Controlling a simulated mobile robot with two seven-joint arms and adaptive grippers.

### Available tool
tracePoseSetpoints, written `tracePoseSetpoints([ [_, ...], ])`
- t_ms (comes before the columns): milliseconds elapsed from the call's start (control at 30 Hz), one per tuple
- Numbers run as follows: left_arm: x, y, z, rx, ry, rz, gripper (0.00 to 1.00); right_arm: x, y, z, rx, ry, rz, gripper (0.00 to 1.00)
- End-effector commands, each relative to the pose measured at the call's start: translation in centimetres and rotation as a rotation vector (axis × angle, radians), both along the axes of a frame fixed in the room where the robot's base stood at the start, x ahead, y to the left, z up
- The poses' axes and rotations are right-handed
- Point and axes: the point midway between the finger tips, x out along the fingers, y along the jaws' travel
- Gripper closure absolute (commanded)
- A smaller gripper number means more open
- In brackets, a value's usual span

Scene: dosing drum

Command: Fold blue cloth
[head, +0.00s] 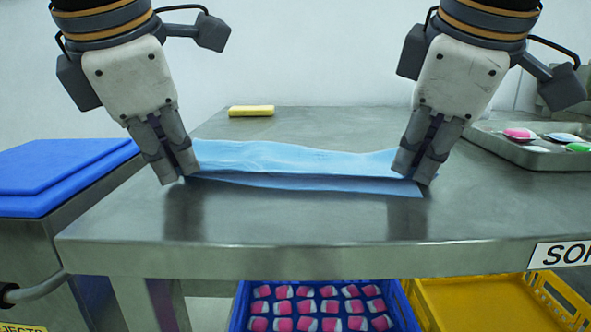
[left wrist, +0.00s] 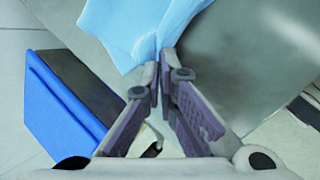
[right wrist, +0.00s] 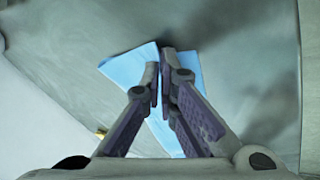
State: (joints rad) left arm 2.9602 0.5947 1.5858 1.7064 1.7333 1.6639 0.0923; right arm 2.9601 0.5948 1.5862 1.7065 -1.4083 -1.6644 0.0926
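The light blue cloth (head: 300,165) lies on the metal table in the head view, spread as a long strip between my two grippers. Its upper layer lies over a lower layer that shows along the front edge. My left gripper (head: 186,180) is at the cloth's left end, its fingers closed together on the cloth edge; the cloth (left wrist: 140,30) runs from its fingertips in the left wrist view. My right gripper (head: 418,178) is at the right end, its fingers closed on the cloth (right wrist: 135,68) in the right wrist view. The fingers hide the gripped corners.
A yellow sponge (head: 251,111) lies at the back of the table (head: 300,235). A metal tray (head: 540,153) with several coloured pieces is at the right. Blue boards (head: 60,175) are at the left. A blue crate (head: 240,300) and a yellow crate (head: 470,300) sit below. The table front is clear.

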Motion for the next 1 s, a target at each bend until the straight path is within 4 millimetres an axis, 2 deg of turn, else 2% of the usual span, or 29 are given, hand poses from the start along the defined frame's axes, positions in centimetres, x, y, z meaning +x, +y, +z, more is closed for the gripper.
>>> tracePoseSetpoints([
  [33,0.0,0.0,0.0,0.001,0.0,0.002,0.96,0.0,0.0,0.0,-0.001,0.001,0.0,0.96],
  [167,0.0,0.0,0.0,0.002,0.001,0.001,0.67,0.0,0.0,0.0,-0.002,0.001,-0.001,0.67],
  [200,0.0,0.0,0.0,0.001,0.002,0.001,0.63,0.0,0.0,0.0,-0.001,0.002,-0.001,0.63],
  [567,-0.1,0.0,0.4,0.0,0.002,-0.001,0.63,-0.1,0.0,0.4,0.0,0.002,0.001,0.63],
  [1000,-3.6,-0.1,8.2,0.0,0.002,-0.002,0.63,-3.6,0.1,8.2,0.001,0.001,0.003,0.63],
])
